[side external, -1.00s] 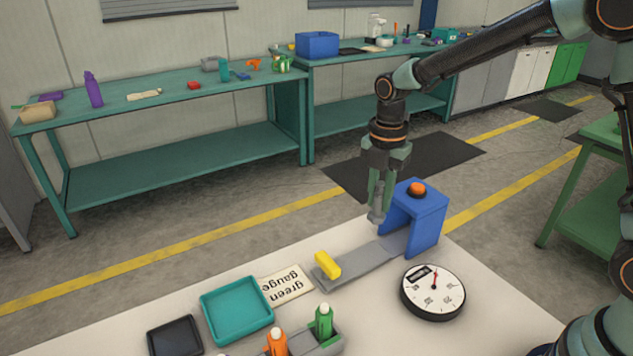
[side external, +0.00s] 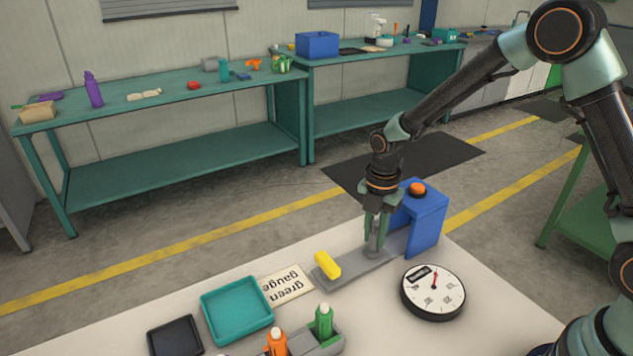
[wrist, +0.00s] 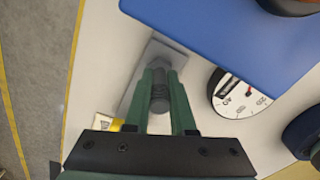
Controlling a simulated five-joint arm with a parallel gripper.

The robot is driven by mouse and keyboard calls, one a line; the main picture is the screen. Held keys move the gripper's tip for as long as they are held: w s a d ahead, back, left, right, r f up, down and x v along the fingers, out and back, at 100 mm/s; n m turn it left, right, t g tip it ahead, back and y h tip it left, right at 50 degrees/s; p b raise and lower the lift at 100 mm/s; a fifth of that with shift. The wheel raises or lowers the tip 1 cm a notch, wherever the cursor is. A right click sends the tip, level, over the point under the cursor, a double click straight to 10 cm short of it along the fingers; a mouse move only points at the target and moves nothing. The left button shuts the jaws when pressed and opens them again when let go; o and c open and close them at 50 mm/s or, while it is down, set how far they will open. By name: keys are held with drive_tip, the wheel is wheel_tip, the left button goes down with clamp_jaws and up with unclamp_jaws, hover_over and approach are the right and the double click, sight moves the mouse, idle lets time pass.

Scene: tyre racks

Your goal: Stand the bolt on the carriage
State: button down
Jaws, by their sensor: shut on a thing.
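The bolt (side external: 374,247) is grey and upright between the fingers of my gripper (side external: 377,232), which is shut on it. Its lower end is at or just above the grey carriage strip (side external: 352,266); I cannot tell whether it touches. In the wrist view the bolt (wrist: 160,88) shows between the two green fingertips, over the grey carriage (wrist: 150,60). A yellow block (side external: 327,264) sits at the strip's near left end. The blue arch (side external: 427,227) with an orange button stands at the strip's far end, close to the right of my gripper.
A round dial gauge (side external: 433,292) lies right of the strip. A label card (side external: 285,287), a teal tray (side external: 237,310) and a dark tray (side external: 175,338) lie to the left. A grey holder with green and orange bottles (side external: 323,322) stands in front.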

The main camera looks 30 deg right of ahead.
drive_tip(key=shift+f, duration=0.1)
drive_tip(key=c, duration=0.8)
unclamp_jaws()
drive_tip(key=shift+o, duration=0.2)
wheel_tip(320, 180, up, 12)
drive_tip(key=shift+r, duration=0.15)
drive_tip(key=s+d+r+m+t, duration=0.2)
drive_tip(key=s+r+m, duration=0.2)
drive_tip(key=s+m, duration=0.3)
drive_tip(key=s+d+r+m+t, duration=0.2)
drive_tip(key=s+r+m, duration=0.3)
drive_tip(key=m, duration=1)
drive_tip(key=shift+s+d+t, duration=0.3)
drive_tip(key=shift+s+t, duration=0.5)
drive_tip(key=shift+s, duration=0.05)
drive_tip(key=shift+r, duration=0.1)
